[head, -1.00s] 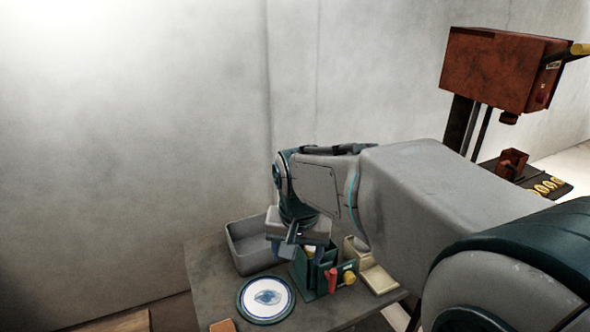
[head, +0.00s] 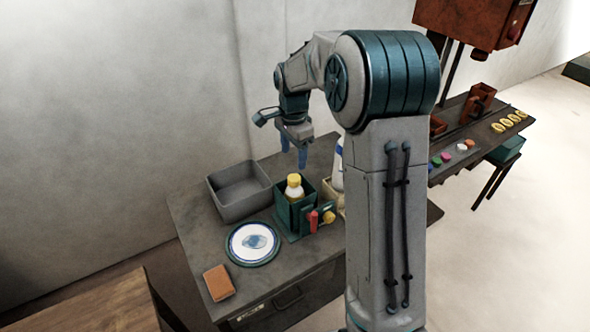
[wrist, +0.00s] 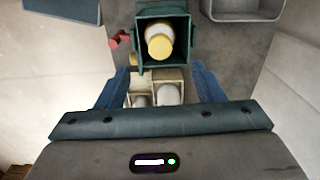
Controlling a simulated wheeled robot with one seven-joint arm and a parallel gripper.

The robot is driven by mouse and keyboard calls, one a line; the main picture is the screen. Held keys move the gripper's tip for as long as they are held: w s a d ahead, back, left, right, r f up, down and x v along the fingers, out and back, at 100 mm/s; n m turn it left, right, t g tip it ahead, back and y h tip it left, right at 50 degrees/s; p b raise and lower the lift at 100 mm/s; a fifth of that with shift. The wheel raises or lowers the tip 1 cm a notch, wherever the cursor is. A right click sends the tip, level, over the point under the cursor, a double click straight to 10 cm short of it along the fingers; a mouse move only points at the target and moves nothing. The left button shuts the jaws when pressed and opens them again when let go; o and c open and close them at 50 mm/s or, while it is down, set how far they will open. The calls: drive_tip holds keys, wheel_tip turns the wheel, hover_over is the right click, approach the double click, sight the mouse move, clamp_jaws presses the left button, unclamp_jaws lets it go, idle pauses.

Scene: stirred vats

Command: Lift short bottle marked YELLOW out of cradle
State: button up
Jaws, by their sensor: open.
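The short bottle (head: 294,188) with a yellow cap and a white body stands upright in the dark green cradle (head: 284,213). In the wrist view the bottle (wrist: 160,42) is seen from above, inside the square green walls of the cradle (wrist: 141,61). Its marking cannot be read. My gripper (head: 294,155) is open and empty, pointing down, above the cradle and apart from the bottle. In the wrist view the blue fingers of my gripper (wrist: 160,87) are spread wide, with the bottle beyond them rather than between them.
A grey bin (head: 240,192) stands left of the cradle. A plate (head: 252,243) and an orange-brown block (head: 219,283) lie in front. Red (head: 313,221) and yellow knobs (head: 329,217) are on the cradle's front. A beige holder (head: 331,190) stands to its right, partly hidden by my arm.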

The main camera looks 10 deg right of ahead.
sight(294, 178)
wheel_tip(294, 178, down, 11)
drive_tip(key=shift+f+p, duration=0.1)
drive_tip(key=shift+p, duration=0.7)
drive_tip(key=c, duration=1.3)
drive_tip(key=shift+o, duration=1.3)
